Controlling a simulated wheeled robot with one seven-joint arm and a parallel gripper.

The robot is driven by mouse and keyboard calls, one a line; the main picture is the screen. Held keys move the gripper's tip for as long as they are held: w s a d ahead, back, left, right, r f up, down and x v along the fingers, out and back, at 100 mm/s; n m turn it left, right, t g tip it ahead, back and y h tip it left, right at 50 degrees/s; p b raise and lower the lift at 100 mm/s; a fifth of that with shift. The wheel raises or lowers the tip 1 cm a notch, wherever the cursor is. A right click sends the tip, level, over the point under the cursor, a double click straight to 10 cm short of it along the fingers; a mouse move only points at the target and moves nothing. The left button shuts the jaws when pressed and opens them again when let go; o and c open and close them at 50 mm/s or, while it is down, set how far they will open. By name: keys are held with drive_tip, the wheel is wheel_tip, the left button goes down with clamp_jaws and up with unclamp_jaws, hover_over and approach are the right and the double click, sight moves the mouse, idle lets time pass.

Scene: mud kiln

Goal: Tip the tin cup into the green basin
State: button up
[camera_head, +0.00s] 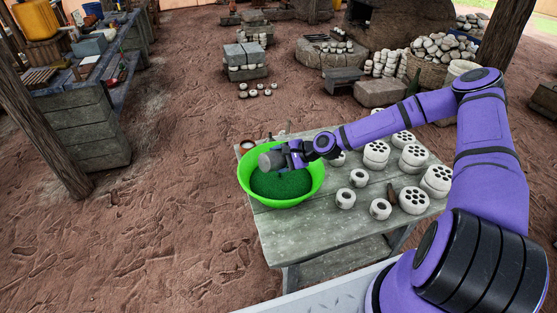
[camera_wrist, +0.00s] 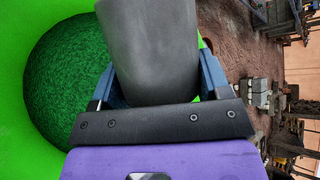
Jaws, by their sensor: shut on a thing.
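The green basin (camera_head: 308,194) stands on the near left part of the wooden table, with dark green material (camera_head: 281,184) inside it. In the wrist view the basin (camera_wrist: 14,100) fills the left side, with the dark green material (camera_wrist: 75,85) below the cup. The grey tin cup (camera_head: 271,160) is held over the basin's far part, lying tilted on its side. My gripper (camera_head: 290,156) is shut on it. In the wrist view the cup (camera_wrist: 152,50) sits between the two fingers (camera_wrist: 155,85). Its mouth and contents are hidden.
The table (camera_head: 310,222) also holds several white perforated discs (camera_head: 415,157) and small white ring-shaped pieces (camera_head: 345,198) right of the basin. The dirt floor (camera_head: 180,200) left of the table is clear.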

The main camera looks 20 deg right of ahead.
drive_tip(key=shift+r, duration=0.1)
drive_tip(key=shift+r, duration=0.7)
